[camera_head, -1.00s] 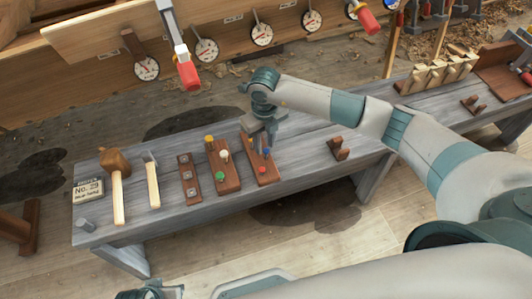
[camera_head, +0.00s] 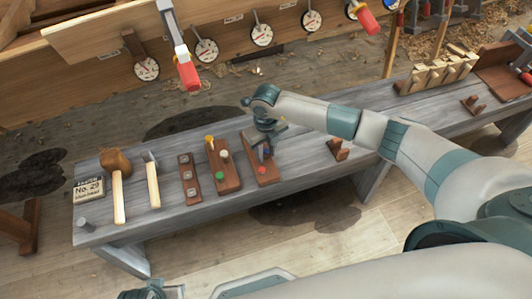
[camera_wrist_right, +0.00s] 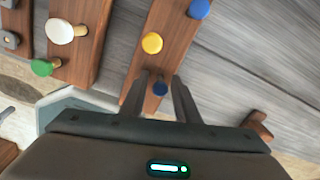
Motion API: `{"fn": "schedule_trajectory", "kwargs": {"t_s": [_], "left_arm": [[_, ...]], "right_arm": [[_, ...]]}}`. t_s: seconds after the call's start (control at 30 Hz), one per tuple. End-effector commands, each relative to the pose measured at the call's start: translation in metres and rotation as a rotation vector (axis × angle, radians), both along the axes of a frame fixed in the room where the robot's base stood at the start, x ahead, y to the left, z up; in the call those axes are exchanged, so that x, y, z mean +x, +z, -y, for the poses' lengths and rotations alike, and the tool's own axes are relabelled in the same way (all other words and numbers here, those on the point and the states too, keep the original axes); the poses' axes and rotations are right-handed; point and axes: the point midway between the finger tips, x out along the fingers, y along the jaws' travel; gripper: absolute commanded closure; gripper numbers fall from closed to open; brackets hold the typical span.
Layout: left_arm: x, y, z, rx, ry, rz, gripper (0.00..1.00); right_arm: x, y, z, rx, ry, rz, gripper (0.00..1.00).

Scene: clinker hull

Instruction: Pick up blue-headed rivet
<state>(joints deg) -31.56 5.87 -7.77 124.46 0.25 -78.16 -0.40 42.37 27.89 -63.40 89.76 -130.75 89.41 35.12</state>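A blue head (camera_head: 267,150) shows beside the fingers and a red head (camera_head: 262,170) nearer the front.
The middle board (camera_head: 232,184) holds yellow, white and green rivets, close on the left.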

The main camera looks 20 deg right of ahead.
Motion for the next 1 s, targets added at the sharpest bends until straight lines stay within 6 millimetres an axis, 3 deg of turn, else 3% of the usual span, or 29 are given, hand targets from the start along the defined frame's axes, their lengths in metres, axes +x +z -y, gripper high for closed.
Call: {"fn": "schedule_trajectory", "kwargs": {"t_s": [0.23, 0.27, 0.37, 0.4, 0.77, 1.0], "left_arm": [[0.0, 0.001, 0.0, 0.0, 0.0, 0.001, 0.62], [0.001, 0.001, 0.0, 0.0, 0.0, 0.002, 0.62], [0.001, 0.001, 0.0, 0.0, 0.0, 0.002, 0.62], [0.001, 0.001, 0.0, 0.0, 0.0, 0.002, 0.62], [0.001, 0.001, 0.0, 0.0, 0.0, 0.002, 0.62], [0.001, 0.002, 0.0, 0.0, 0.001, 0.002, 0.62]], "right_arm": [[0.0, 0.0, 0.0, 0.0, 0.0, 0.0, 0.71], [0.0, 0.0, 0.0, 0.0, 0.0, 0.0, 0.74], [0.0, 0.0, 0.0, 0.0, 0.0, 0.0, 0.98], [0.0, 0.0, 0.0, 0.0, 0.0, 0.0, 1.0], [0.0, 0.002, 0.0, 0.0, 0.0, 0.001, 1.0], [0.001, 0.022, 0.001, -0.001, -0.001, 0.004, 1.0]]}}
